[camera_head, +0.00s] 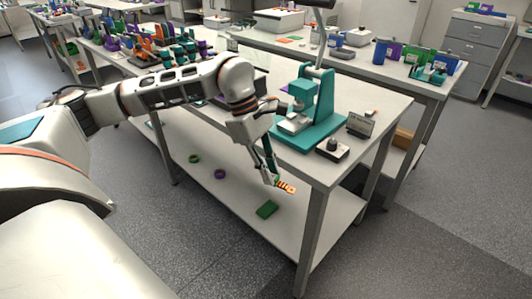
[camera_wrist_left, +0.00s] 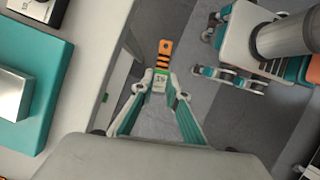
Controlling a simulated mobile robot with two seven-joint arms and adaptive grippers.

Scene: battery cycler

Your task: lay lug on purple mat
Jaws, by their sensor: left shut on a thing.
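My left gripper (camera_head: 271,180) points down beside the front edge of the white workbench, below the height of its top. It is shut on the lug (camera_head: 287,187), an orange strip with dark bands. In the left wrist view the lug (camera_wrist_left: 165,55) sticks out beyond the fingertips (camera_wrist_left: 160,85), with a hole at its far orange end. A pale labelled part lies between the fingers, over grey floor. I cannot make out a purple mat for certain; a small purple patch (camera_head: 285,88) shows on the bench, partly hidden behind my arm and the press. My right gripper is not in view.
A teal press (camera_head: 310,125) stands on the workbench (camera_head: 372,88) with a small black-topped box (camera_head: 332,149) and a display (camera_head: 360,124) beside it. The lower shelf holds a green block (camera_head: 267,209) and two rings.

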